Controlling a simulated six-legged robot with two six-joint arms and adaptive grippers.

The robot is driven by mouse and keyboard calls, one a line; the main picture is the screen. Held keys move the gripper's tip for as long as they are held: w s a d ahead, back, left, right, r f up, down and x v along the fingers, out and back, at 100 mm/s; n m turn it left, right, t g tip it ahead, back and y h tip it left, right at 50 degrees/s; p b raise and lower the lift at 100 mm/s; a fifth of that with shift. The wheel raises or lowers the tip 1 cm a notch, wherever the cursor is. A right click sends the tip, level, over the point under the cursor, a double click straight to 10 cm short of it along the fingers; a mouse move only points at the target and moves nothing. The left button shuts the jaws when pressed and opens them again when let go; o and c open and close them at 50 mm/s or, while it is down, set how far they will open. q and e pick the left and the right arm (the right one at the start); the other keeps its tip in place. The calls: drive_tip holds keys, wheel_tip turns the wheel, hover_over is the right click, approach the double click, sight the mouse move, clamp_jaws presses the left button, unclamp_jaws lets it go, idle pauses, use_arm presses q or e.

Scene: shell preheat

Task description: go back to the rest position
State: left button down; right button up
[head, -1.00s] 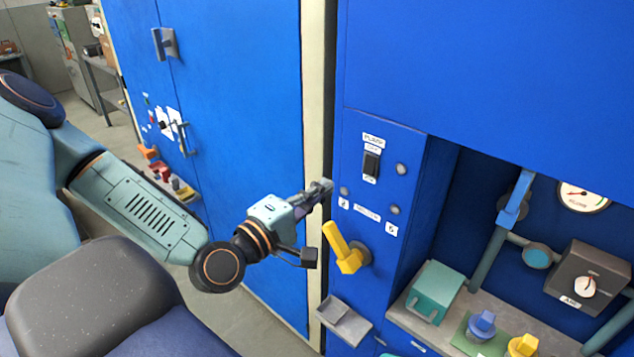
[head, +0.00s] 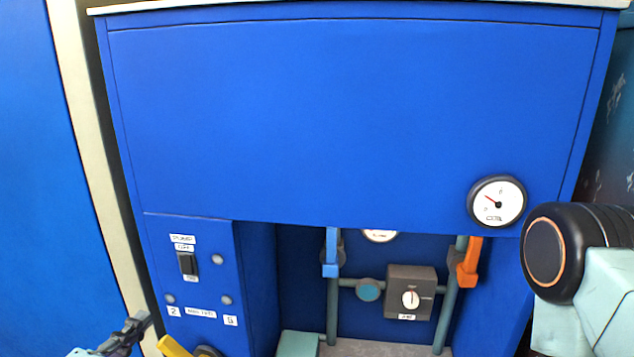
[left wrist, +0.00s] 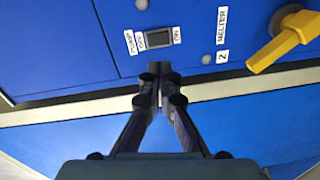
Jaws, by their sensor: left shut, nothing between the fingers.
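My left gripper (head: 137,326) is at the lower left of the head view, beside the blue panel with the pump switch (head: 187,263). In the left wrist view its two dark fingers (left wrist: 158,88) are together and empty. They point at the panel's edge, below the switch (left wrist: 160,38) in that picture. A yellow handle (head: 174,347) is partly cut off at the head view's bottom edge; in the left wrist view the handle (left wrist: 282,47) is at upper right, apart from the fingers. Part of my right arm shows at the right; its gripper is out of view.
A recess in the blue cabinet (head: 340,120) holds pipes, a blue valve handle (head: 331,255), an orange valve handle (head: 468,262) and a grey box with a white knob (head: 411,299). A round gauge (head: 496,202) is at the right. A cream post (head: 92,150) stands at the left.

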use_arm(q)
drive_tip(key=s+d+f+m+g+b, duration=0.2)
drive_tip(key=f+g+b, duration=0.1)
drive_tip(key=f, duration=0.5)
drive_tip(key=s+d+f+m+g+h+b, duration=0.1)
drive_tip(key=s+d+f+m+g+b, duration=0.15)
drive_tip(key=f, duration=0.45)
drive_tip(key=s+d+f+m+g+b, duration=0.1)
drive_tip(key=s+f+m+g+b, duration=0.2)
drive_tip(key=f, duration=0.5)
drive_tip(key=s+d+f+m+g+y+b, duration=0.1)
drive_tip(key=s+f+m+g+b, duration=0.2)
drive_tip(key=s+f+b, duration=0.4)
drive_tip(key=s+d+f+m+g+y+b, duration=0.1)
drive_tip(key=s+f+m+g+b, duration=0.3)
drive_tip(key=s+f, duration=0.7)
wheel_tip(320, 180, down, 8)
drive_tip(key=g+b, duration=0.2)
drive_tip(key=b, duration=0.2)
drive_tip(key=shift+s+d+f+y, duration=0.15)
drive_tip(key=shift+s+d+y, duration=0.15)
drive_tip(key=shift+d, duration=0.1)
use_arm(e)
wheel_tip(320, 180, down, 24)
drive_tip(key=shift+r, duration=0.15)
use_arm(q)
drive_tip(key=shift+m, duration=0.25)
use_arm(e)
drive_tip(key=shift+c, duration=0.4)
